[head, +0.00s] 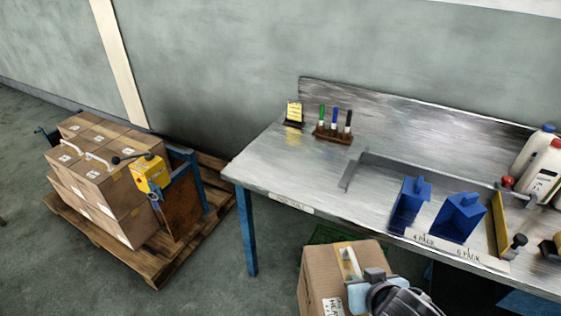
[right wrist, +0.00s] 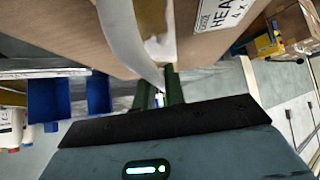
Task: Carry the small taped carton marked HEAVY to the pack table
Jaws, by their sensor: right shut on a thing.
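The taped carton (head: 320,280) is a brown box with tan tape and a pale strap on its top, at the bottom middle of the head view, in front of the pack table (head: 262,165). It also fills the top of the right wrist view (right wrist: 110,25), where its white label (right wrist: 218,12) reads "HEA", cut off by the edge. My right gripper (head: 372,274) is at the carton's top right. In the right wrist view its dark fingers (right wrist: 160,92) are shut at the carton's pale strap (right wrist: 130,40). The carton's underside is hidden. My left gripper is not in view.
The table's left part is bare. It bears a marker rack (head: 334,133), a yellow note pad (head: 294,112), blue bins (head: 410,203), a metal angle guide (head: 375,160) and white bottles (head: 543,170). A pallet of cartons (head: 105,180) stands left; the floor between is clear.

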